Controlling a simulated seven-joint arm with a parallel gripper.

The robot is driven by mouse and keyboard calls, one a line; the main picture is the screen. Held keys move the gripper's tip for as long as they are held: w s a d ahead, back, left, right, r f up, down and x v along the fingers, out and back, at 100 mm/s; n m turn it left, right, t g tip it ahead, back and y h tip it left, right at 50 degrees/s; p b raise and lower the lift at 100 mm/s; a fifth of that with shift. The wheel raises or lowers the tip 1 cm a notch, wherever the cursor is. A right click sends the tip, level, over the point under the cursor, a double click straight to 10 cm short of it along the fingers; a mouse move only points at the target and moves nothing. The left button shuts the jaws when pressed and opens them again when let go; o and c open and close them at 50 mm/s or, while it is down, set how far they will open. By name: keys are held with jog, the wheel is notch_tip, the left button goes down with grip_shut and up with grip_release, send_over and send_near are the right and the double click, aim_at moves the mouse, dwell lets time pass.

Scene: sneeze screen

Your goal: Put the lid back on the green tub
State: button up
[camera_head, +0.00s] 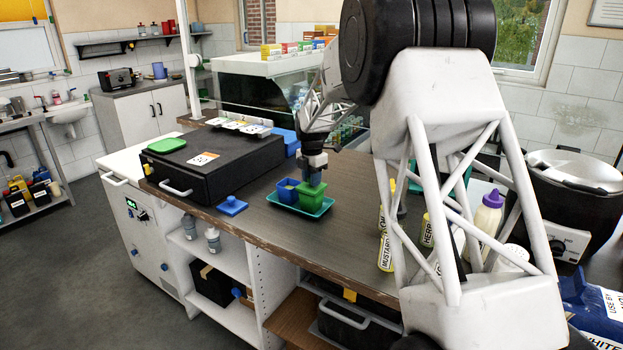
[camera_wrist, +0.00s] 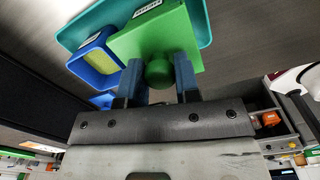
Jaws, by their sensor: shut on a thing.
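The green tub (camera_head: 313,202) stands in a shallow teal tray (camera_head: 276,201) on the counter, to the right of an open blue tub (camera_head: 287,190). My gripper (camera_wrist: 158,78) is shut on the round knob of the green lid (camera_wrist: 187,50), one finger on each side. It points down at the tub in the head view (camera_head: 314,178). The lid is over the tub's top, at or very close to the rim. I cannot tell whether it is fully seated. The blue tub (camera_wrist: 97,55) in the wrist view shows pale yellowish contents.
A blue lid with a knob (camera_head: 232,206) lies on the counter left of the tray. Bottles (camera_head: 386,250) stand to the right. The counter just right of the tray is clear.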

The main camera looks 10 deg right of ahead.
jog(key=shift+f, duration=0.7)
dwell(0.6)
jog(key=o, duration=1)
jog(key=shift+c, duration=0.2)
jog(key=shift+r, duration=0.15)
jog(key=shift+r, duration=3.35)
jog(key=shift+s, duration=0.1)
